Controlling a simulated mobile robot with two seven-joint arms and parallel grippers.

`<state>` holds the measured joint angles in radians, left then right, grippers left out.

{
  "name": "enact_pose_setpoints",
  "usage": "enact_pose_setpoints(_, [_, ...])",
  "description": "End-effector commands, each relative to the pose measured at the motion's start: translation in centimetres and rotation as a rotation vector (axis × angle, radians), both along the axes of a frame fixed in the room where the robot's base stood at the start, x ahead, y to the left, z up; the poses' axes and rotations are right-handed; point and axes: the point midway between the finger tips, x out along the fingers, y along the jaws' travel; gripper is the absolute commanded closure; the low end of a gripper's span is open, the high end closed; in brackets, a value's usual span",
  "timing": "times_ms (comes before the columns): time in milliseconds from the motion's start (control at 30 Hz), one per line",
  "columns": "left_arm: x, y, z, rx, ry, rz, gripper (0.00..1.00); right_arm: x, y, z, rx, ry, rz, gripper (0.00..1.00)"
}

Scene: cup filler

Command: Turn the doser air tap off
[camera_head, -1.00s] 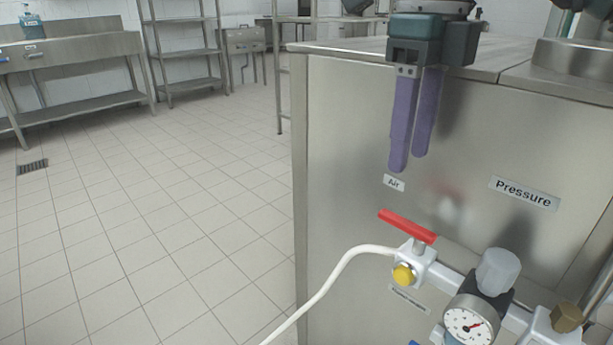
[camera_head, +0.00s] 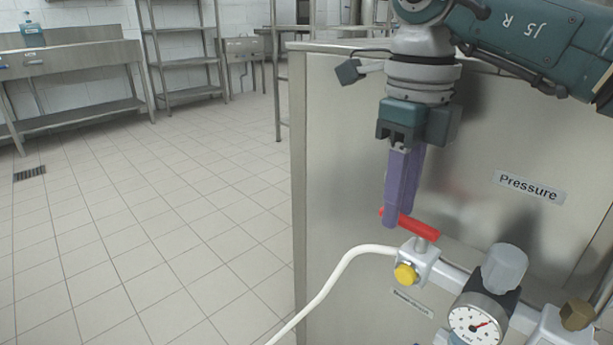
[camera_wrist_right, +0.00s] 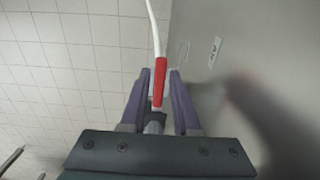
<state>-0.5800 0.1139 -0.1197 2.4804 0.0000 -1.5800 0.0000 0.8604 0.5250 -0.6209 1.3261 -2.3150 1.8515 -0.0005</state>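The air tap's red lever handle (camera_head: 414,228) sits on top of a white valve body (camera_head: 414,266) with a yellow button, in front of the steel cabinet. My right gripper (camera_head: 396,220) points down at the left end of the handle, and its purple fingers overlap that end in the head view. In the right wrist view the red handle (camera_wrist_right: 156,82) runs lengthwise between the two purple fingertips (camera_wrist_right: 158,72), with gaps on both sides, so the fingers look open. The "Air" label (camera_wrist_right: 213,50) shows in the wrist view; in the head view the gripper hides it. My left gripper is not in view.
A white hose (camera_head: 335,280) runs from the valve down to the floor side. A pressure gauge (camera_head: 474,326) and grey knob (camera_head: 504,268) stand right of the valve. The "Pressure" label (camera_head: 530,187) is on the cabinet face (camera_head: 340,160). The tiled floor at left is clear.

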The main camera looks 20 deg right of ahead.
Motion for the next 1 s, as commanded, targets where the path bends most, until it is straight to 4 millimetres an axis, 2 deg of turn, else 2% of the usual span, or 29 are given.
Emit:
enact_pose_setpoints(33, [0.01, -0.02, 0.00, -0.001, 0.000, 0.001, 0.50, 0.00, 0.00, 0.01, 0.000, 0.000, 0.000, 0.77])
enact_pose_setpoints(233, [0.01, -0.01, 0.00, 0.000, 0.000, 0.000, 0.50, 0.00, -0.01, 0.02, 0.000, 0.000, 0.000, 1.00])
enact_pose_setpoints(733, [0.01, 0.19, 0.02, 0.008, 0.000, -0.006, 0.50, 0.00, 0.01, 0.06, 0.000, 0.000, 0.007, 1.00])
enact_pose_setpoints(1000, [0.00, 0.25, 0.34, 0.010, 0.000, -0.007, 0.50, -0.14, 0.29, 0.15, -0.002, -0.001, 0.100, 1.00])
